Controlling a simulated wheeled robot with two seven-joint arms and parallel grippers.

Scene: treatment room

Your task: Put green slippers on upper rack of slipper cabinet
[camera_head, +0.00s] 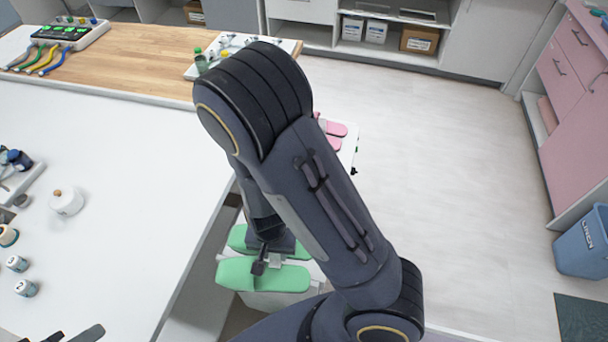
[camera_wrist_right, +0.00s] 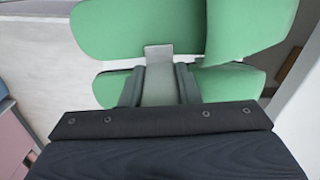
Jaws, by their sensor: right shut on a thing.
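The pair of green slippers (camera_head: 262,276) is at the lower middle of the head view, beside the white table's right edge. My right gripper (camera_head: 262,262) is shut on the slippers at a pale piece between them. In the right wrist view, green slipper parts (camera_wrist_right: 240,35) lie on both sides of the gripper (camera_wrist_right: 159,85), with the pale piece between its fingers. A white surface (camera_head: 290,300), perhaps part of the slipper cabinet, shows below the slippers; whether they touch it is unclear. My arm hides much of this area. Dark tips of my left gripper (camera_head: 88,333) show at the bottom left.
Pink slippers (camera_head: 334,128) lie on a white surface behind my arm. The white table (camera_head: 120,150) on the left holds a small pot (camera_head: 66,201) and several vials. A blue bin (camera_head: 582,242) stands at the right. The floor (camera_head: 460,170) between is clear.

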